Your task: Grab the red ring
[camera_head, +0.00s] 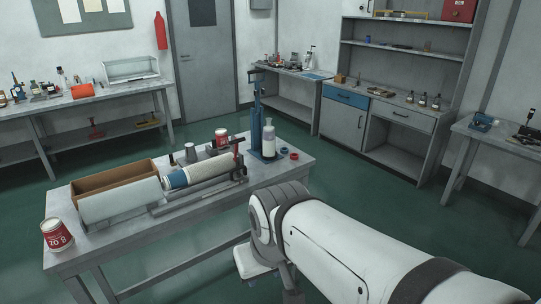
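A small red ring (293,155) lies on the right part of the grey worktable, near its right edge. A small blue ring (283,151) lies just behind and left of it. Both look flat on the tabletop. My white arm reaches in from the lower right, and its grey joint is in front of the table's right end.
The worktable (125,234) also holds a blue stand (256,125), a bottle (268,139), a forming rig with a blue-and-white cylinder (205,170), a wooden box (112,177) and red-and-white cans (57,235). Green floor (350,185) is open to the right.

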